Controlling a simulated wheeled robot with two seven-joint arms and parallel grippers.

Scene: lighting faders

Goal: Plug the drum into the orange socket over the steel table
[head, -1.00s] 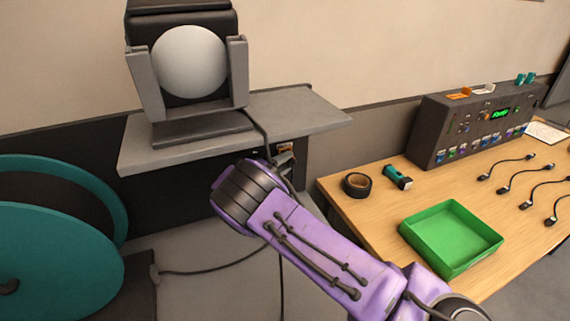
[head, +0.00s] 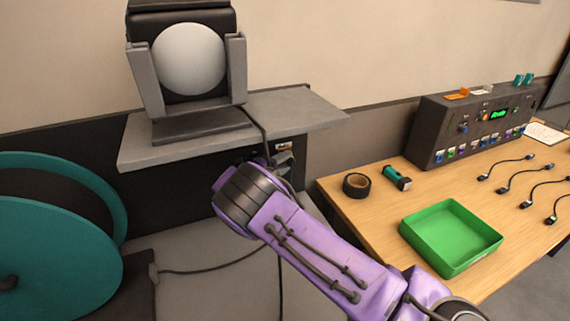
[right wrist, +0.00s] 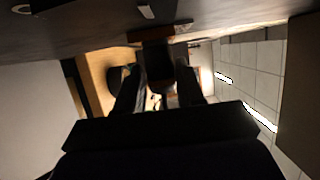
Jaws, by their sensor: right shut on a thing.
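The drum (head: 60,255) is a teal cable reel at the left, and a dark cable runs from its side across the grey steel table (head: 210,295). My right gripper (head: 284,168) is just under the grey shelf, close to the dark wall panel. It is shut on a dark plug (right wrist: 158,65), seen between its fingers in the right wrist view. A small patch of the orange socket (head: 284,147) shows just above the gripper; an orange-brown edge (right wrist: 155,33) lies right at the plug's far end. I cannot tell whether the plug is inside it. My left gripper is out of view.
A stage light (head: 190,60) stands on the grey shelf (head: 300,112), its cable hanging down behind my arm. On the wooden table (head: 385,220) are a tape roll (head: 357,185), a teal torch (head: 397,178), a green tray (head: 450,265), a control desk (head: 440,130) and several short cables.

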